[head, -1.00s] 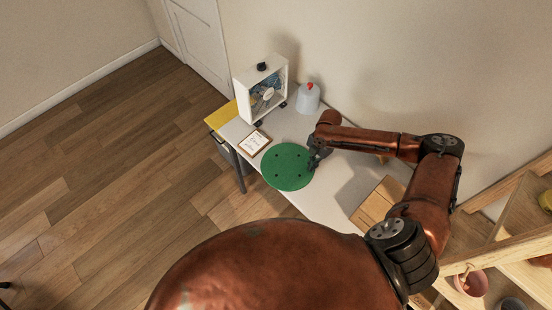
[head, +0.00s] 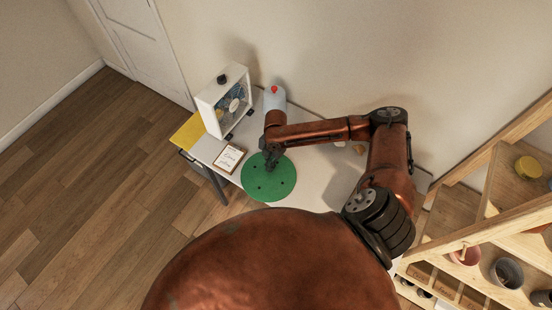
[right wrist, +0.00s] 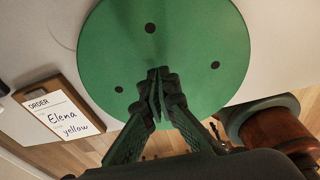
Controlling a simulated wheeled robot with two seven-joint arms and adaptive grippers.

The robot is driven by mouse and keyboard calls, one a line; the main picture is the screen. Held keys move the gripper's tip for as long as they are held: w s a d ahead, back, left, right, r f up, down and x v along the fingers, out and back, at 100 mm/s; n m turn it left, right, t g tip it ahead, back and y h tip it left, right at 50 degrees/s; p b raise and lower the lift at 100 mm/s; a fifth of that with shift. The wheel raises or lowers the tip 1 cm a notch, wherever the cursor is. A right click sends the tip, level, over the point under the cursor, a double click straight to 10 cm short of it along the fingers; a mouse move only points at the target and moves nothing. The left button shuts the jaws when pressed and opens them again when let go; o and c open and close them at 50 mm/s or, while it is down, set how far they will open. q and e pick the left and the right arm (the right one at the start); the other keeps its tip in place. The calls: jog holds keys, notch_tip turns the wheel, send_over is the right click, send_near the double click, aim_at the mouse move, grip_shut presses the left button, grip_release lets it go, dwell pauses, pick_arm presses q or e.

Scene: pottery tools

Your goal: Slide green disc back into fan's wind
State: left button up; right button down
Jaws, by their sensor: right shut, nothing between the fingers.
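The green disc (head: 266,187), flat with several dark holes, lies on the white table near its front edge. It fills the upper middle of the right wrist view (right wrist: 195,40). The white box fan (head: 211,92) stands behind and to the left of the disc, its blue-bladed face turned to the right. My right gripper (head: 270,162) is over the back part of the disc in the head view. In the right wrist view its fingertips (right wrist: 157,75) are together and empty over the disc; I cannot tell whether they touch it. My left gripper is not in view.
An order board reading "Elena, yellow" (head: 229,158) lies between fan and disc. A pale bottle with a red top (head: 274,98) stands right of the fan. A yellow panel (head: 188,131) is at the table's left end. Wooden shelves with pots (head: 507,271) stand at right.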

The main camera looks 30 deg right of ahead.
aim_at(264, 181)
jog(key=a, duration=0.1)
jog(key=s+a, duration=0.1)
jog(key=a, duration=0.1)
jog(key=s+a, duration=0.1)
jog(key=shift+a+p, duration=0.2)
jog(key=shift+p, duration=0.1)
jog(key=shift+s+a+f, duration=0.1)
jog(key=shift+a+f, duration=0.05)
jog(key=shift+f, duration=0.55)
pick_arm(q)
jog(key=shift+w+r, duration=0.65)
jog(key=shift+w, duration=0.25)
pick_arm(e)
jog(key=shift+f, duration=0.1)
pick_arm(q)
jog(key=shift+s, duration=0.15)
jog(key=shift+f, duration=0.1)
pick_arm(e)
jog(key=shift+f, duration=0.1)
